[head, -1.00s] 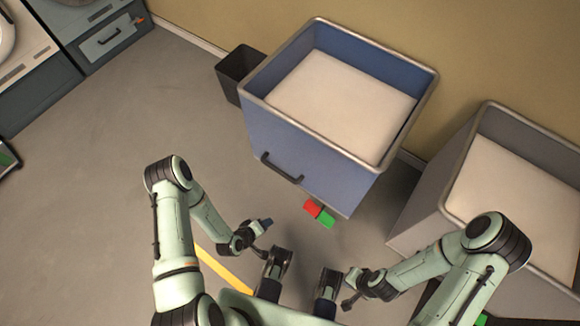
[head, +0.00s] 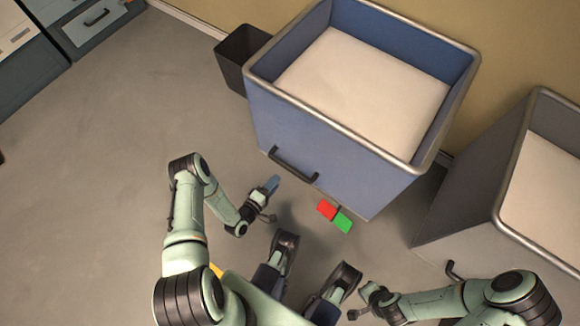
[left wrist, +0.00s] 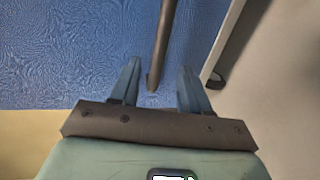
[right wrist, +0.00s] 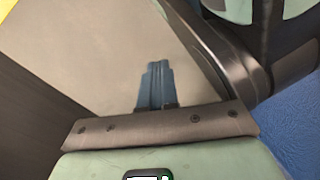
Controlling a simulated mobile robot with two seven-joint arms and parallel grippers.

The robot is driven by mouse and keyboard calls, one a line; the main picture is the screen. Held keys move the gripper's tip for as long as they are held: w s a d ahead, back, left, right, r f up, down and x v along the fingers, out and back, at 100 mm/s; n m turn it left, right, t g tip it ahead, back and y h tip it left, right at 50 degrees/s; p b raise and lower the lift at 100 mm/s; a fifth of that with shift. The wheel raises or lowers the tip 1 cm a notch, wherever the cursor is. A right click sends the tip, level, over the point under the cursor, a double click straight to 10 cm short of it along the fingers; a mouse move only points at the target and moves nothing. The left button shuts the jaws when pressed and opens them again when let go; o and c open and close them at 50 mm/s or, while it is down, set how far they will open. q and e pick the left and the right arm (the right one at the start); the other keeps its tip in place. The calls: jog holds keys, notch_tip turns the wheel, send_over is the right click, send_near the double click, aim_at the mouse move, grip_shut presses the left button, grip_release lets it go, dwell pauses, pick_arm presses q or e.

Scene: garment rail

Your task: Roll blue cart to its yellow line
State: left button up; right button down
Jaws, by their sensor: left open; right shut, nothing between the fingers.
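The blue cart (head: 320,150) stands against the wall, filled with white material. Its dark bar handle (head: 293,163) is on the side facing me. Red (head: 327,209) and green (head: 343,224) pedals sit at its lower edge. My left gripper (head: 272,185) is open just short of the handle's left part. In the left wrist view the handle bar (left wrist: 165,40) shows ahead between the open fingers (left wrist: 160,82), not clearly within them. My right gripper (right wrist: 157,80) is shut and empty, away from the cart. A sliver of yellow line (head: 215,269) shows beside my left arm; the rest is hidden.
A grey cart (head: 465,195) with white contents stands to the right of the blue cart. A dark bin (head: 235,65) touches or nearly touches the blue cart's left side. Grey cabinets (head: 90,25) are at upper left. The floor (head: 110,150) at left is clear.

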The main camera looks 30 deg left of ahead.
aim_at(288, 168)
pick_arm(q)
jog(key=b+x, duration=0.3)
jog(key=x, duration=0.7)
jog(key=shift+f, duration=0.1)
pick_arm(e)
jog(key=s+f+g, duration=0.2)
jog(key=s+f, duration=0.1)
jog(key=s, duration=0.3)
jog(key=shift+s+d+f, duration=0.15)
jog(key=shift+d+f, duration=0.1)
jog(key=shift+d, duration=0.1)
pick_arm(q)
grip_shut()
